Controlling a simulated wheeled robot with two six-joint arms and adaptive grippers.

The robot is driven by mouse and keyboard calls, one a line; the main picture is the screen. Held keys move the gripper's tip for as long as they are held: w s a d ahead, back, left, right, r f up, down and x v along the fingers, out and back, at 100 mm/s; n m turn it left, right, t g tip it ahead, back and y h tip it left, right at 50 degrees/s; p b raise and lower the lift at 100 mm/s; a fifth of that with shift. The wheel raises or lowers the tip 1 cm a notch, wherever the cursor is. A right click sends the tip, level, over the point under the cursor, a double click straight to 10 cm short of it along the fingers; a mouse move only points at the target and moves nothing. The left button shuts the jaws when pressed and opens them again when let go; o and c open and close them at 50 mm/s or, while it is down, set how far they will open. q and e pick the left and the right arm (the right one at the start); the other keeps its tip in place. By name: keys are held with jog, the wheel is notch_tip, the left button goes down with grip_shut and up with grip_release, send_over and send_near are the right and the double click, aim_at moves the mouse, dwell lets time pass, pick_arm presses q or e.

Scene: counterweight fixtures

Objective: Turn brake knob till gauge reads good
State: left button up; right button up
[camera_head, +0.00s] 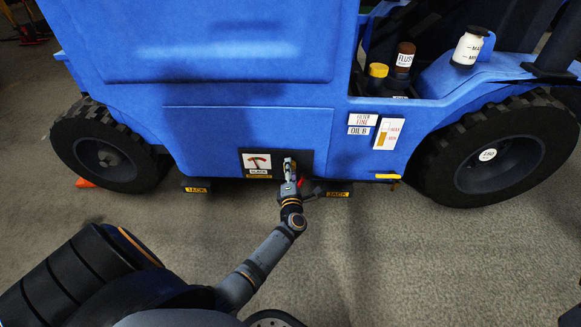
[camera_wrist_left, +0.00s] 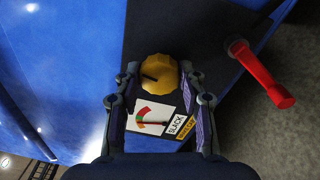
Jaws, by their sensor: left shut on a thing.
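The yellow brake knob (camera_wrist_left: 158,74) sits on a dark panel on the blue vehicle's side. My left gripper (camera_wrist_left: 161,78) is shut on the knob, with one fingertip on each side of it. A dark mark shows on the knob's face. The gauge (camera_wrist_left: 152,116), a white card with a coloured arc and a needle, lies just beside the knob, between my fingers in the wrist view. The plate (camera_wrist_left: 177,125) beside it reads SLACK. In the head view the gauge (camera_head: 257,161) is left of my left gripper (camera_head: 290,163), which hides the knob. My right gripper is out of view.
A red lever (camera_wrist_left: 262,75) sticks out close to the panel's edge. JACK pads (camera_head: 196,189) stand below the body. Bottles (camera_head: 404,56) and a white jar (camera_head: 467,46) stand on the vehicle. Large tyres (camera_head: 110,145) flank the panel.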

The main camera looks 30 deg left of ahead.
pick_arm(q)
jog(key=shift+m, duration=0.3)
jog(key=o, duration=1.1)
jog(key=shift+o, duration=0.2)
jog(key=v, duration=1.2)
jog(key=shift+f, duration=0.1)
